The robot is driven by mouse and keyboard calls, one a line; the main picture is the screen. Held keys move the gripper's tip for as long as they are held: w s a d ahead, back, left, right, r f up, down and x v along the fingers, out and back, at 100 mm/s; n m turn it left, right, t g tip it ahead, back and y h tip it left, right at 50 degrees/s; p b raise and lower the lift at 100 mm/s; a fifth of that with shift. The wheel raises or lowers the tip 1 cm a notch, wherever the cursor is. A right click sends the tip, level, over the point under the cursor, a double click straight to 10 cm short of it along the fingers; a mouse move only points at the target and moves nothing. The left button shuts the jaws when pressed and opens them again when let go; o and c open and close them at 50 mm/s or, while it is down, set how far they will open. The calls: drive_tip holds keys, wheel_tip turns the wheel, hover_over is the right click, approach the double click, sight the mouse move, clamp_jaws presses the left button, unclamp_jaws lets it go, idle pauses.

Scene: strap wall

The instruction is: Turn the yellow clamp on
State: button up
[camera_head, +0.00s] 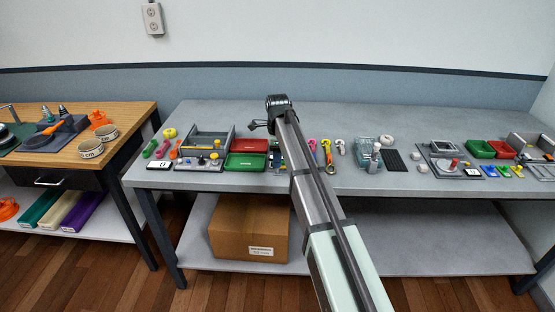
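My arm reaches from the bottom of the view up over the grey bench, and my gripper (277,102) is at its far end above the bench. It is seen from behind, so its fingers and whether it is open are hidden. I cannot tell for sure which yellow thing is the clamp. A yellow round thing (170,133) is at the bench's left end.
The grey bench (400,113) is clear along its back. Green (246,161) and red (250,145) trays lie just left of my arm. A clear rack (367,155) stands right of it. A cardboard box (249,224) is on the lower shelf. A wooden table (140,109) stands left.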

drive_tip(key=shift+f, duration=0.4)
clamp_jaws()
